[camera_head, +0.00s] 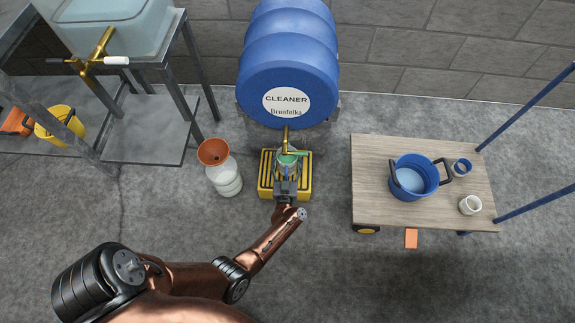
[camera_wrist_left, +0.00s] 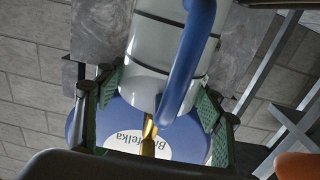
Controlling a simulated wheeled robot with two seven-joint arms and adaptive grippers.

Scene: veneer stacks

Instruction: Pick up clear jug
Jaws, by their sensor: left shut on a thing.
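The clear jug (camera_head: 287,171) is at the yellow and black striped stand (camera_head: 263,182), below the brass tap (camera_head: 285,138) of the blue cleaner barrel (camera_head: 288,60). My left gripper (camera_head: 289,158) is at the jug and partly covers it in the head view. In the left wrist view, the jug (camera_wrist_left: 148,62) is a pale see-through body with a blue handle (camera_wrist_left: 188,55). My left gripper (camera_wrist_left: 158,110) has its green-padded fingers on either side of the jug and is shut on it. Whether the jug touches the stand is hidden. My right gripper is not in view.
A wooden-topped cart (camera_head: 375,205) at right carries a blue pot (camera_head: 413,176) and two cups. A metal rack (camera_head: 150,130) stands left. The floor between stand and cart is clear.

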